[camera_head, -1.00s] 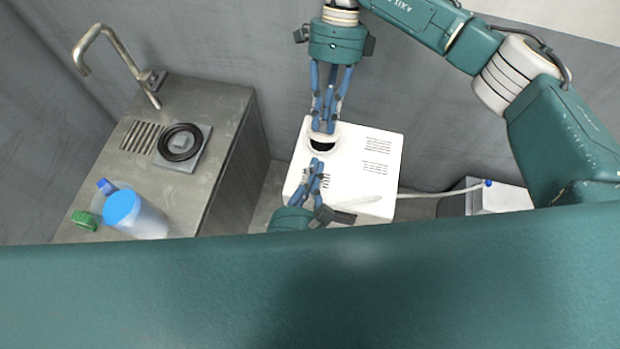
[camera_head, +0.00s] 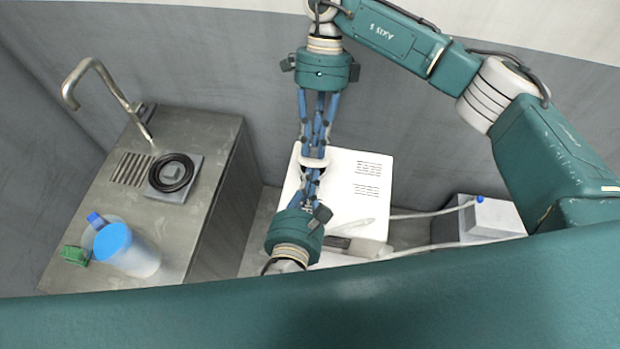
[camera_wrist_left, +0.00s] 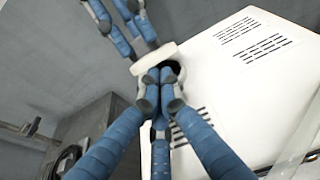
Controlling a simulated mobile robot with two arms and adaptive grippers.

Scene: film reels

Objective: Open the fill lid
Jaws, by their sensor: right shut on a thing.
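The white machine (camera_head: 345,215) stands in the middle of the head view, with vent slots on top. Its round fill lid (camera_head: 314,163) shows as a pale disc, partly hidden by fingers; in the left wrist view the lid (camera_wrist_left: 153,58) is edge-on and tilted, with part of the dark fill opening (camera_wrist_left: 176,67) beside it. My right gripper (camera_head: 315,150) comes from above and is shut on the lid. My left gripper (camera_wrist_left: 160,78) has its fingertips together just below the lid, by the opening. Whether they touch the lid is unclear.
A steel counter (camera_head: 200,225) on the left holds a tap (camera_head: 105,85), a black ring on a square plate (camera_head: 173,175), a blue-capped container (camera_head: 128,250) and a green item (camera_head: 75,255). A white box (camera_head: 495,217) with hoses stands right of the machine.

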